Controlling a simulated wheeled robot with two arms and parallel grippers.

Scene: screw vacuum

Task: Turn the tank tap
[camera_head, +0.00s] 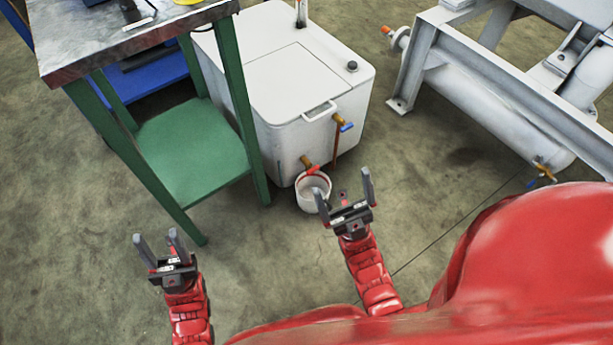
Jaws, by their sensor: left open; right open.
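A white tank (305,85) with a lid and handle stands at the upper middle of the head view. Low on its front is a brass tap with a red handle (313,170). A higher tap with a blue handle (346,127) sits to its right, with a brown pipe below it. A white bucket (306,200) stands under the red-handled tap. My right gripper (348,188) is open and empty, just right of the bucket in the picture. My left gripper (156,243) is open and empty, further left, below the green-legged table. Neither gripper appears to touch a tap.
A table with green legs, a green lower shelf (190,150) and a metal top (100,45) stands left of the tank. A white machine frame (480,75) with a cylinder fills the upper right. Concrete floor (440,190) is clear between the tank and that machine.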

